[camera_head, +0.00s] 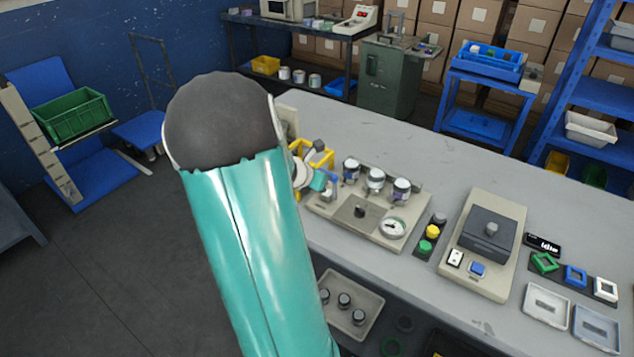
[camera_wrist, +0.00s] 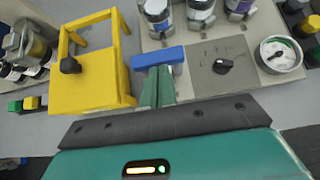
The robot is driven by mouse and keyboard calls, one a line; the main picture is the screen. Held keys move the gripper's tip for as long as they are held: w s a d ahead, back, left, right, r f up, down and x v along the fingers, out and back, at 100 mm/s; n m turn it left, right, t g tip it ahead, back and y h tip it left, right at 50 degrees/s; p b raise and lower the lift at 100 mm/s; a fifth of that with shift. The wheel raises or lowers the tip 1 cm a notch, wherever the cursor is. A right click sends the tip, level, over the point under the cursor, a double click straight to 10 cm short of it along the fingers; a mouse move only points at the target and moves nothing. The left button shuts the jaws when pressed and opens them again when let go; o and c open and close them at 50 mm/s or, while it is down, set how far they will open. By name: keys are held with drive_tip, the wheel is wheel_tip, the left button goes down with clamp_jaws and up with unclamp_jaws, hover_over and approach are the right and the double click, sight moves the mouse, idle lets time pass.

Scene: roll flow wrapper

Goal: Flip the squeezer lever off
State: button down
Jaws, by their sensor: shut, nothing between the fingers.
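My gripper (camera_wrist: 156,88) shows at the lower middle of the wrist view, its green fingers shut and empty. A blue bar (camera_wrist: 158,57) lies across just beyond the fingertips; I cannot tell whether they touch. Left of the fingers stands a yellow frame (camera_wrist: 92,92) with a black knob (camera_wrist: 69,65) on its face. Right of the fingers a small black switch lever (camera_wrist: 222,66) sits on a grey plate. No readable label shows which part is the squeezer lever. In the head view my arm hides much of the yellow frame (camera_head: 318,154); the black switch (camera_head: 360,211) is in clear view.
Several jars (camera_head: 375,180) stand behind the switch plate, with a round gauge (camera_head: 393,228) at its right. A button strip (camera_head: 432,232) and a beige machine (camera_head: 487,240) stand farther right. The grey bench (camera_head: 420,150) is clear behind the panel.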

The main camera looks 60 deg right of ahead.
sight(328, 172)
drive_tip(key=shift+s+d+r, duration=0.1)
drive_tip(key=shift+d+r, duration=0.1)
drive_tip(key=shift+d, duration=0.35)
drive_tip(key=shift+s+d+r, duration=0.1)
drive_tip(key=shift+d+r, duration=0.1)
drive_tip(key=shift+d, duration=0.3)
drive_tip(key=shift+s+d+r, duration=0.1)
drive_tip(key=shift+s+d, duration=0.1)
drive_tip(key=shift+d, duration=1.25)
drive_tip(key=shift+d, duration=0.1)
drive_tip(key=shift+w+a+r, duration=0.15)
drive_tip(key=shift+a+r, duration=0.1)
drive_tip(key=shift+a, duration=0.25)
drive_tip(key=w+a+r, duration=0.1)
drive_tip(key=a+r, duration=0.5)
drive_tip(key=r, duration=0.4)
drive_tip(key=shift+a, duration=0.3)
drive_tip(key=shift+r, duration=0.1)
